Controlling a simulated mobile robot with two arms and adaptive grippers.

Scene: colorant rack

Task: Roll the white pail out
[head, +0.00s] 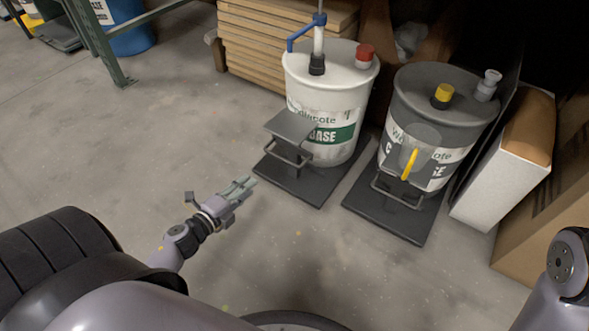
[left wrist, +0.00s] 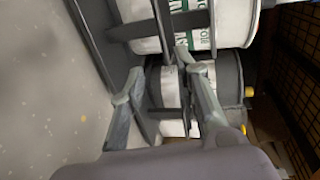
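The white pail (head: 330,92) stands upright on a dark low base (head: 313,187) in the head view. It has a green label band, a red cap and a blue-handled pump on its lid. A grey metal handle (head: 291,155) with a flat plate (head: 291,125) above it stands at the front of the base. My left gripper (head: 245,187) is in front and left of the base, apart from the handle, open and empty. In the left wrist view its fingers (left wrist: 160,68) are spread, with the white pail (left wrist: 231,22) beyond them. My right gripper is out of view.
A dark grey pail (head: 437,105) with a yellow cap and yellow grip stands on its own base (head: 405,215) to the right. White and brown boxes (head: 500,170) stand beyond it. Stacked boards (head: 250,45) are behind. The floor (head: 140,140) at the left is clear.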

